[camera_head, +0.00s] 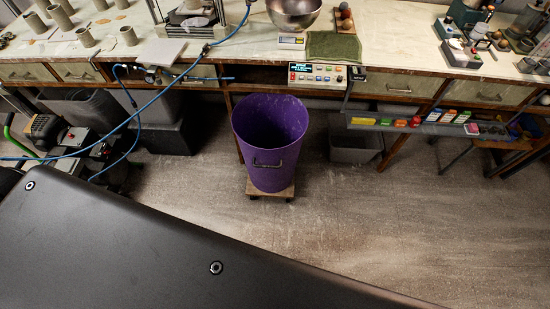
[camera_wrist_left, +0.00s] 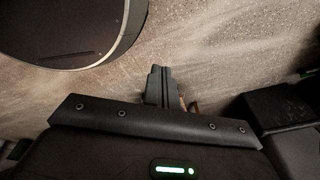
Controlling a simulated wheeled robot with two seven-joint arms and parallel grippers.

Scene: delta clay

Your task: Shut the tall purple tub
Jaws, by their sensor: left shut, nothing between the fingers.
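The tall purple tub (camera_head: 270,158) stands upright near the middle of the head view, in front of the workbench. Its top is open and I see into its dark inside; no lid is on it. A metal handle is on its front, and it rests on a small wooden dolly with castors. My left gripper (camera_wrist_left: 157,84) shows in the left wrist view with its fingers together and empty, above the bare floor. The tub is not in that view. Neither gripper shows in the head view, and my right gripper is out of sight.
The workbench (camera_head: 400,62) runs across the back, with a metal bowl (camera_head: 293,10) and a green cloth (camera_head: 334,46). A grey bin (camera_head: 355,150) stands right of the tub. A blue hose hangs left. The front-right floor is clear.

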